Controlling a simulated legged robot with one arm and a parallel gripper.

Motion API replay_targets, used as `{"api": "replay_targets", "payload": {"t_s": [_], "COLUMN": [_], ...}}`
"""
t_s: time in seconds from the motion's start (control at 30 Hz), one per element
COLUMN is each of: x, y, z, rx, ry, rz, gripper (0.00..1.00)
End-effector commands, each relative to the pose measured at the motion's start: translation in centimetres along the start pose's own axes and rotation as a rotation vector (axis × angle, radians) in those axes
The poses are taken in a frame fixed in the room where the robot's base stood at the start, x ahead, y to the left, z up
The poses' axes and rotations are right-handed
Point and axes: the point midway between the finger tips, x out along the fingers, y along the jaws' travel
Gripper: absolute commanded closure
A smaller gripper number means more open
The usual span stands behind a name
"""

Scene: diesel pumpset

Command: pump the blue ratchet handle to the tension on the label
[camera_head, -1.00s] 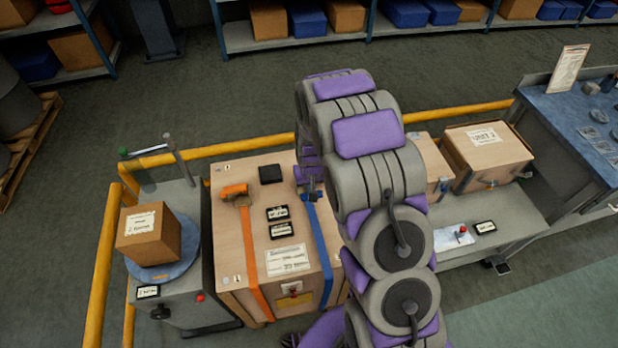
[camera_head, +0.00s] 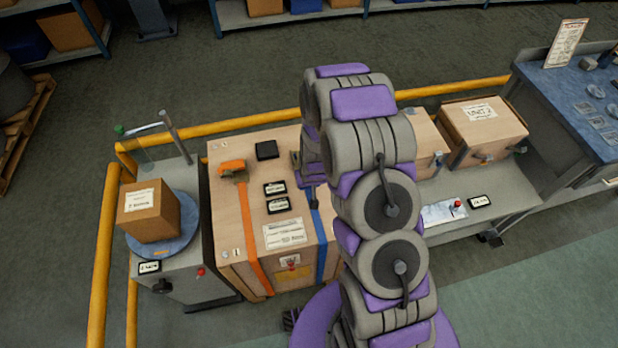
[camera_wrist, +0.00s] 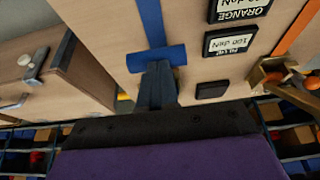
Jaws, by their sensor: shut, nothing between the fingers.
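The blue ratchet handle (camera_wrist: 157,57) shows in the wrist view as a wide blue piece across the blue strap (camera_wrist: 151,22). My shut, empty gripper (camera_wrist: 156,72) is right at it, its fingertips overlapping its edge in the picture; I cannot tell whether they touch. In the head view my arm hides the ratchet, and the blue strap (camera_head: 322,235) runs down the wooden crate (camera_head: 222,240). Two black-framed labels lie on the crate top: one (camera_wrist: 238,10) reads ORANGE, the other (camera_wrist: 230,42) seems to read 100 daN, both upside down in the wrist view.
The orange ratchet (camera_head: 232,168) and orange strap (camera_head: 248,235) are left of the labels. A small black box (camera_head: 267,150) lies behind them. A yellow rail (camera_head: 235,122) runs behind the crate. A cardboard box (camera_head: 150,210) stands left, a wooden box (camera_head: 482,128) right.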

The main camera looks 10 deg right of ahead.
Motion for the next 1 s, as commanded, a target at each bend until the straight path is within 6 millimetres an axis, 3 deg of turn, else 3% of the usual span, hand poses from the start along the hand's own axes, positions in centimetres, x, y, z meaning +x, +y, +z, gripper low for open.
{"api": "replay_targets", "payload": {"t_s": [0.63, 0.9, 1.0], "x": [0.3, -3.5, -5.2], "y": [0.0, 0.1, 0.1], "z": [0.6, -2.5, -1.9], "rx": [0.0, -0.001, -0.001], "ry": [-0.019, 0.002, 0.001], "rz": [0.0, 0.001, 0.001], "gripper": [1.0, 1.0, 1.0]}}
